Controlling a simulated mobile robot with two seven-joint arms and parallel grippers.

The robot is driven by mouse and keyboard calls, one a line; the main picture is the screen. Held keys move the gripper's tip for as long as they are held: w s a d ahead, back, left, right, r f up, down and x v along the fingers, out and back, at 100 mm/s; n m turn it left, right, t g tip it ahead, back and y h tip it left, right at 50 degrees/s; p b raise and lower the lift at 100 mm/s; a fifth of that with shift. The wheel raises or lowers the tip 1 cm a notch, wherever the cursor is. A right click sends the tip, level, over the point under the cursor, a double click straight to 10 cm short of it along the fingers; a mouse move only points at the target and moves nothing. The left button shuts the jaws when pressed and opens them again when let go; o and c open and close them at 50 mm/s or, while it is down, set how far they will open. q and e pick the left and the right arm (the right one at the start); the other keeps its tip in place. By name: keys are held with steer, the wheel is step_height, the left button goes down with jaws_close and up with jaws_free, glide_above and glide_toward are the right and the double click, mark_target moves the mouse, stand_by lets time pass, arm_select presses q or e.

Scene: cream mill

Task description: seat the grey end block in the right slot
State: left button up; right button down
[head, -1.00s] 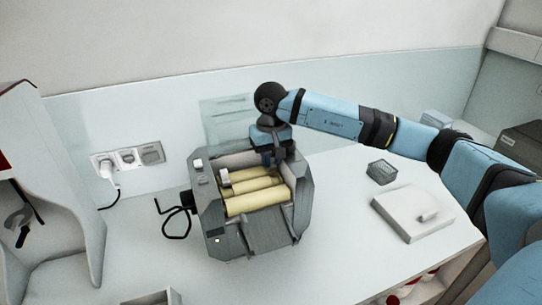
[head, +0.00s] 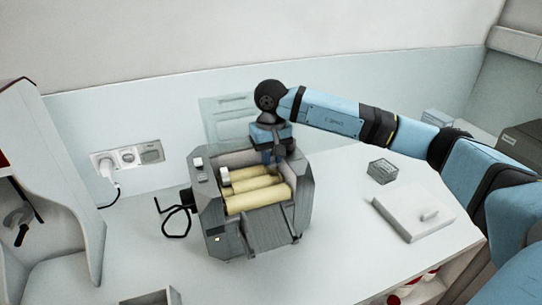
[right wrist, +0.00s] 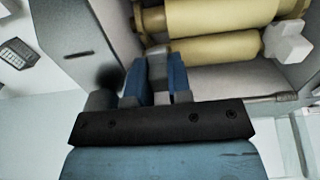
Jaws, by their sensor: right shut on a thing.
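The grey mill (head: 258,236) stands on the table with its top open and pale yellow rollers (head: 256,196) inside. My right gripper (head: 273,158) is at the back right of the opening. In the right wrist view its blue fingers (right wrist: 157,80) are shut on the grey end block (right wrist: 157,62), close to the mill's end wall and the roller ends. I cannot tell whether the block touches the slot, which is hidden by the fingers. A pale end block (head: 224,177) sits at the rollers' left end, also seen in the right wrist view (right wrist: 287,42). My left gripper is out of view.
A small dark open box (head: 382,171) and a white lid-like plate (head: 414,212) with a knob lie to the right. Wall sockets (head: 127,158) are behind at left. The table in front of the mill is mostly clear.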

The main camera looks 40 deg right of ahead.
steer(key=shift+f+b, duration=0.75)
steer(key=shift+b, duration=0.5)
stand_by(1.7)
steer(key=c, duration=1)
jaws_free()
steer(key=shift+a, duration=0.15)
step_height(320, 180, up, 14)
steer(key=shift+r+b, duration=0.1)
steer(key=shift+b, duration=0.85)
